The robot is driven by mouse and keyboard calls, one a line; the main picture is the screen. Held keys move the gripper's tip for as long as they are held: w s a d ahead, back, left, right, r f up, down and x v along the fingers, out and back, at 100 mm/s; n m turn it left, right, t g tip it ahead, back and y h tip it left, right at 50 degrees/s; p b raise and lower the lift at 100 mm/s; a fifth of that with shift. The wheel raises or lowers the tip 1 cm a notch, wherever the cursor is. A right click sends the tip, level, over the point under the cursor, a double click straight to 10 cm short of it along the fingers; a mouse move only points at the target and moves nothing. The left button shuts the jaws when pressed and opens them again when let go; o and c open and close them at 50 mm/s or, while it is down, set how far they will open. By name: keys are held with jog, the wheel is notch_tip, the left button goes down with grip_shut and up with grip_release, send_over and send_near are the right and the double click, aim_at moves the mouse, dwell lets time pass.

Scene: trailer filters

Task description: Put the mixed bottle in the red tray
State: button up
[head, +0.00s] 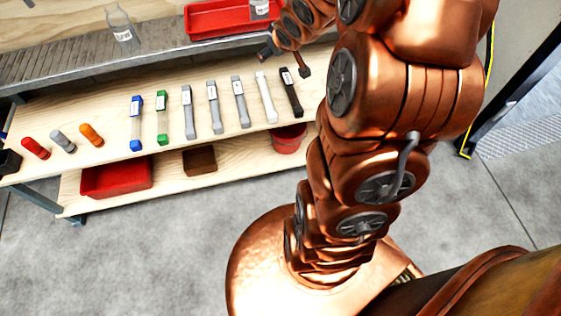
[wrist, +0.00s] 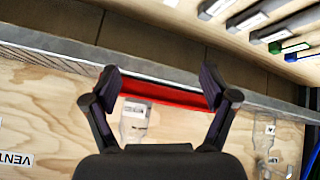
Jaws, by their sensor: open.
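The red tray (head: 215,29) sits on the grey upper shelf. A clear labelled bottle (head: 260,10) appears to stand in its right part, its top cut off by the frame. Another clear labelled bottle (head: 122,34) stands on the shelf left of the tray. I cannot read which is the mixed one. My gripper (head: 285,61) is open and empty in front of the tray's right part. In the wrist view, which is upside down, the first bottle (wrist: 135,122) shows beyond the spread fingers (wrist: 161,88), apart from them, by the red tray edge (wrist: 165,93). The other bottle (wrist: 264,138) is at right.
A wooden shelf (head: 60,117) below holds several coloured and grey cylinders. Lower down are a red bin (head: 117,180), a brown box (head: 199,160) and a red bucket (head: 287,141). The grey shelf (head: 50,72) is clear at left. Bare floor lies in front.

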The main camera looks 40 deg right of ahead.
jog(key=s+a+r+g, duration=0.1)
jog(key=s+a+g, duration=0.2)
jog(key=s+a, duration=0.4)
jog(key=s+a+r+g+y, duration=0.1)
jog(key=s+a+g, duration=0.3)
jog(key=s+a, duration=0.4)
jog(key=s+a+r+g+y, duration=0.1)
jog(key=s+a+g, duration=0.3)
jog(key=s, duration=1.3)
jog(key=a, duration=0.4)
jog(key=shift+s+r, duration=0.25)
jog(key=shift+s, duration=0.1)
jog(key=shift+r, duration=0.1)
